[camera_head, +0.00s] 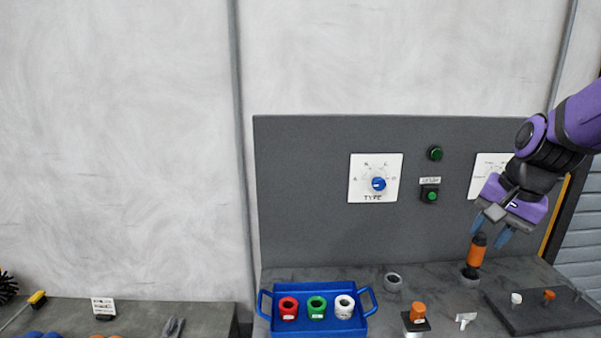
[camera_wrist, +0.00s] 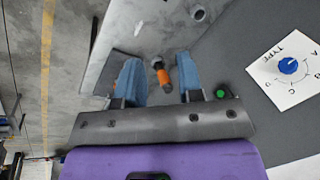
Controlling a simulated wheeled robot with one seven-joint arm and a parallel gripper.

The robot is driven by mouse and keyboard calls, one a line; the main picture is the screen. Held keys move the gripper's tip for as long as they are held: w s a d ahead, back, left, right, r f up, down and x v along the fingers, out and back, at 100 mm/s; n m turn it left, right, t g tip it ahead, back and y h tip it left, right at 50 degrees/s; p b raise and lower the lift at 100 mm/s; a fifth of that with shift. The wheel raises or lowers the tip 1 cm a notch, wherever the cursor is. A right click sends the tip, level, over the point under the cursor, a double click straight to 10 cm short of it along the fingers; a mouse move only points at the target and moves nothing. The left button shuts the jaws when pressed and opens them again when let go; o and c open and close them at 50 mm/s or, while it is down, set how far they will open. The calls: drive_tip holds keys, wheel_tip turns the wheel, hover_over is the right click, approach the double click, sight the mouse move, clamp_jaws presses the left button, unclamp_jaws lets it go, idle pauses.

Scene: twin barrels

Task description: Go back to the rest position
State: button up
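My gripper (camera_head: 492,230) is at the right of the head view, in front of the grey panel and above the workbench. Its two blue fingers are apart, with nothing between them. In the wrist view the open fingers of my gripper (camera_wrist: 161,82) show with an orange and black handled tool (camera_wrist: 161,73) beyond them. In the head view this tool (camera_head: 476,252) stands upright in a grey ring on the bench, just below the fingertips. I cannot tell whether the fingers touch it.
The grey panel (camera_head: 310,180) carries a blue TYPE dial (camera_head: 379,184) and green buttons (camera_head: 432,196). A blue tray (camera_head: 318,328) holds red, green and white rings. A grey ring (camera_head: 393,281), an orange-topped piece (camera_head: 418,312) and a dark board (camera_head: 545,314) are on the bench.

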drive_tip(key=s+a+r+n+t, duration=0.1)
drive_tip(key=s+r+n, duration=0.3)
drive_tip(key=s, duration=0.4)
drive_tip(key=s+a+r+n+t+h, duration=0.1)
drive_tip(key=s+r+n, duration=0.3)
drive_tip(key=s, duration=0.4)
drive_tip(key=shift+s+a+r+h, duration=0.3)
drive_tip(key=shift+a, duration=0.6)
